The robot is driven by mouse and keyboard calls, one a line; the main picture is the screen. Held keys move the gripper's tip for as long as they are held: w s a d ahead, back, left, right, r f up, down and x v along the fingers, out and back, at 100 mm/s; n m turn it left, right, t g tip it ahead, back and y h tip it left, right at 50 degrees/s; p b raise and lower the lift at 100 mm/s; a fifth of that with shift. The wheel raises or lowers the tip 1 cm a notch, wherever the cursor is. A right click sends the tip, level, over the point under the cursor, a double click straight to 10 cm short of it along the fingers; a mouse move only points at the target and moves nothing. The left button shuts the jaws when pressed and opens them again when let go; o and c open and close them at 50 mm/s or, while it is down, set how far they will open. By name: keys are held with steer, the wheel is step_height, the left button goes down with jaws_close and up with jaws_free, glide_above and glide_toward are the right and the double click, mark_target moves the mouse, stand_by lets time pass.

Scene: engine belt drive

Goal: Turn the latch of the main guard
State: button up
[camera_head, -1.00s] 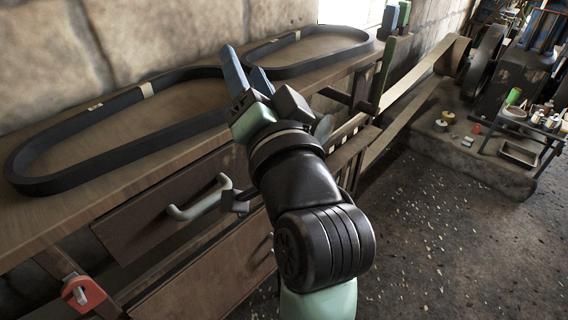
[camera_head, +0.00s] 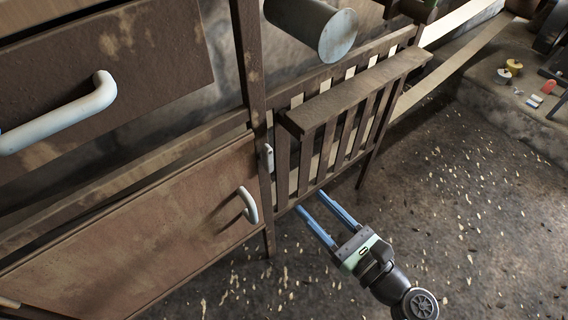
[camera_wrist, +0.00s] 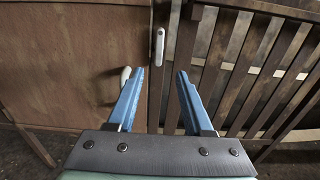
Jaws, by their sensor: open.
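A small pale upright latch (camera_head: 268,157) sits on the dark post between a brown door panel and a slatted wooden guard (camera_head: 345,115). It also shows in the wrist view (camera_wrist: 159,46), above and beyond the fingertips, roughly centred between them. My gripper (camera_head: 311,201) is open and empty, low in front of the guard's lower edge, with its two blue fingers pointing toward the bench. In the wrist view, my gripper (camera_wrist: 161,72) has a clear gap between its fingers. It is apart from the latch.
A curved white handle (camera_head: 249,205) is on the door panel (camera_head: 150,235) left of my gripper; the left finger partly covers it in the wrist view. A drawer with a white handle (camera_head: 65,120) is at upper left. A grey cylinder (camera_head: 310,25) juts out above. The floor at right is open.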

mark_target(271, 162)
steer(key=b+x, duration=0.3)
steer(key=x, duration=0.9)
steer(key=shift+w+a+r, duration=0.1)
steer(key=shift+a, duration=0.1)
steer(key=shift+c, duration=0.2)
jaws_close()
